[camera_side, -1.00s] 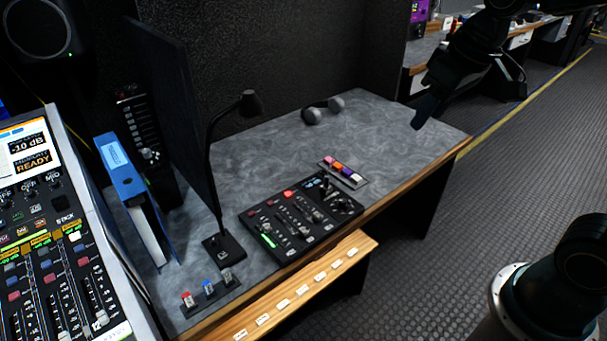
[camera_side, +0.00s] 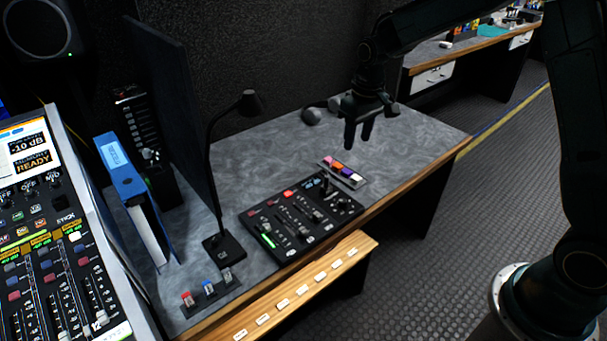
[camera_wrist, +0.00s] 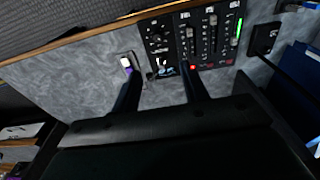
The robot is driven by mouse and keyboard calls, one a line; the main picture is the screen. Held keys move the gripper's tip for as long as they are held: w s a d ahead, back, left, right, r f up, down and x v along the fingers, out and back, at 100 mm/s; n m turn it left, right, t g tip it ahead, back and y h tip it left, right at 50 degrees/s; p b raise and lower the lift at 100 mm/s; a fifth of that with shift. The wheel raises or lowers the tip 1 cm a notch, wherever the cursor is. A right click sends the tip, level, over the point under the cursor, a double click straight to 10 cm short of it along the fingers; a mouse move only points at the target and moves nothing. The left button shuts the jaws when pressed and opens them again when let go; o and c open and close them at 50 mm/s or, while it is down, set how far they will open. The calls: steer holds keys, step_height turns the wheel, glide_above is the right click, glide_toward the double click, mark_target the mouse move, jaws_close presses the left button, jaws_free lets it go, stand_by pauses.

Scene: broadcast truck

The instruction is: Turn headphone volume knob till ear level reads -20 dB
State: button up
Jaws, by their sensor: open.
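A black control panel (camera_side: 292,232) with several knobs, sliders and lit buttons lies on the grey desk. Dark knobs (camera_side: 345,205) sit at its right end; which one is for headphone volume I cannot tell. The panel also shows in the wrist view (camera_wrist: 205,38), upside down. My gripper (camera_side: 358,146) is open and empty, pointing down above the desk, behind and right of the panel. In the wrist view its two fingers (camera_wrist: 160,85) spread near the panel's knob end. A screen (camera_side: 25,150) at the far left reads "-10 dB" and "READY".
A strip of coloured buttons (camera_side: 342,172) lies behind the panel. Headphones (camera_side: 312,115) lie at the desk's back, partly hidden by my gripper. A desk lamp (camera_side: 225,247) and blue binder (camera_side: 122,170) stand left. The desk's right end is clear.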

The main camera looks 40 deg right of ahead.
steer(key=g, duration=0.1)
glide_above(343, 201)
step_height(343, 201, down, 9)
steer(key=shift+f, duration=0.15)
steer(key=shift+w+f, duration=0.1)
steer(key=shift+f, duration=0.05)
step_height(343, 201, down, 14)
steer(key=shift+r, duration=0.25)
stand_by(0.3)
jaws_close()
